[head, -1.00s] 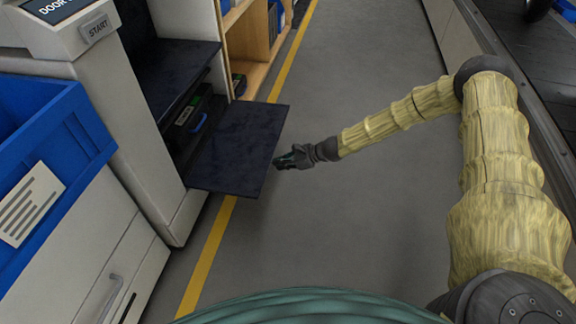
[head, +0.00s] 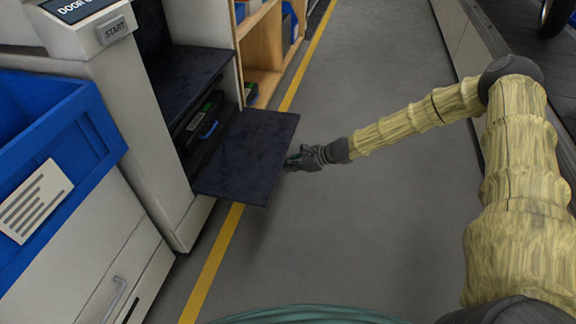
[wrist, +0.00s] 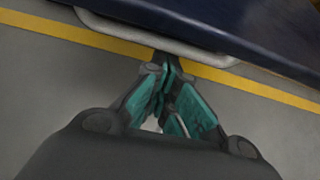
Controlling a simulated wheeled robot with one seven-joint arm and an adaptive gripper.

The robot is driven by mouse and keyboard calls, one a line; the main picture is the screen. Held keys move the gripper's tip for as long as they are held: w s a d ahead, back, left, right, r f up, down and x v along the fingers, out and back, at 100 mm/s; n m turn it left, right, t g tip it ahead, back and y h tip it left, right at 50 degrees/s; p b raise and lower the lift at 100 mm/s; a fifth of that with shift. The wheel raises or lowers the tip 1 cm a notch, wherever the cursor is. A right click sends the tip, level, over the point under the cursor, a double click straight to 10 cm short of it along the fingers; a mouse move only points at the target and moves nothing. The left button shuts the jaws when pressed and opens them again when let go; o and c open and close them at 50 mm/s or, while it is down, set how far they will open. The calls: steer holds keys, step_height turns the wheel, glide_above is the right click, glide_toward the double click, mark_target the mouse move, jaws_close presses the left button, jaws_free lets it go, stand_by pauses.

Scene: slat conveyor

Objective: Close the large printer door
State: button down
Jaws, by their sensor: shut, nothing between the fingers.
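The large printer door (head: 243,160) is a dark flap that hangs open, sticking out from the printer (head: 140,110) into the aisle. In the wrist view the dark door panel (wrist: 235,30) fills the top, with a pale curved bar (wrist: 150,38), perhaps its handle, along its edge. My gripper (head: 291,162) is at the door's right outer edge; its fingertips show in the wrist view (wrist: 163,78), close together with nothing between them, near the pale bar. I cannot tell whether they touch the door. Inside the opening is a dark unit with a blue handle (head: 208,129).
A blue bin (head: 60,135) stands on a white cabinet at the left. A wooden shelf (head: 262,60) is beyond the printer. A conveyor (head: 510,50) runs along the right. The grey floor between is clear, with a yellow line (head: 215,262).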

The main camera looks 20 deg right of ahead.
steer(key=shift+d+r+p, duration=0.2)
steer(key=shift+r+p, duration=0.45)
steer(key=shift+p, duration=0.45)
